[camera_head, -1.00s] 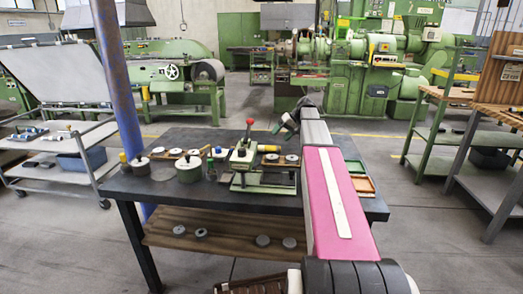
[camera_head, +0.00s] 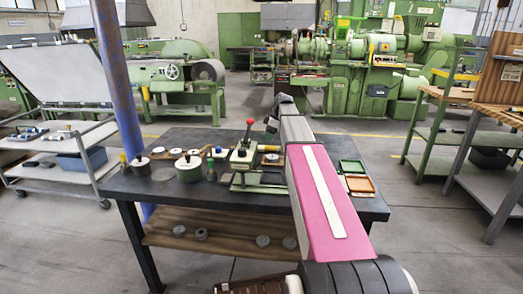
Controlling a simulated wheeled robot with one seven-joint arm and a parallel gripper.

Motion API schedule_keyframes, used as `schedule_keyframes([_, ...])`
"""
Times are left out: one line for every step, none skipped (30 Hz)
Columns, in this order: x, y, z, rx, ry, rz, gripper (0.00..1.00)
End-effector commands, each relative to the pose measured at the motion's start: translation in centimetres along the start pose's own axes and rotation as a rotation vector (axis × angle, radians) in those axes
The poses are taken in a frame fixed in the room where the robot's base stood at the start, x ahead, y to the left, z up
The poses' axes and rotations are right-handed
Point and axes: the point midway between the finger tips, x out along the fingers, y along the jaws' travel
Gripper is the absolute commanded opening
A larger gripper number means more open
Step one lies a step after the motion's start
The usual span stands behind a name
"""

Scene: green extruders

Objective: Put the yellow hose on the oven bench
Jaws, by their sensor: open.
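I cannot make out a yellow hose in the head view. No bench can be told for sure as the oven bench. My gripper (camera_head: 272,124) is small and dark at the far end of my pink arm, over the back part of the dark table (camera_head: 165,205). Its fingertips are hardly visible, and I see nothing held in it. My arm hides part of the tabletop.
The table holds a green press with a red-knobbed lever (camera_head: 249,123), several round weights and pots, a green tray (camera_head: 352,167) and an orange tray (camera_head: 360,184). A blue post (camera_head: 118,85) stands at the left. Shelved benches (camera_head: 490,150) stand right.

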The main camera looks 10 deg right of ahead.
Motion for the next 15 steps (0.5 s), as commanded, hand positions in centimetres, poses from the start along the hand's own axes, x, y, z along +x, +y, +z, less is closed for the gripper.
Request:
schedule_keyframes([0.9,0.0,0.0,0.000,0.000,-0.002,0.68])
schedule_keyframes([1.3,-0.1,0.0,0.001,0.000,-0.003,0.68])
schedule_keyframes([1.6,-0.1,0.0,0.001,0.000,-0.002,0.68])
schedule_keyframes([1.8,0.0,0.0,0.001,0.000,-0.002,0.68])
schedule_keyframes([2.0,0.0,0.0,0.001,0.000,-0.001,0.68])
schedule_keyframes([2.1,0.0,0.0,0.001,0.000,-0.001,0.68])
schedule_keyframes([2.3,-0.1,0.0,0.001,0.000,0.000,0.68])
schedule_keyframes([2.4,-0.1,-0.1,0.001,0.000,0.000,0.68])
schedule_keyframes([2.7,-0.1,-0.1,0.002,0.000,-0.001,0.68])
schedule_keyframes([3.0,-0.2,-0.1,0.002,0.000,-0.001,0.68])
schedule_keyframes([3.4,-0.2,-0.1,0.002,0.000,-0.002,0.68])
schedule_keyframes([4.0,-0.3,-0.1,0.002,0.000,-0.003,0.68])
schedule_keyframes([4.4,-0.3,-0.2,0.002,0.000,-0.003,0.68])
schedule_keyframes([4.8,-0.4,-0.2,0.002,0.000,-0.002,0.68])
schedule_keyframes([5.4,-0.4,-0.3,0.002,0.000,-0.002,0.68])
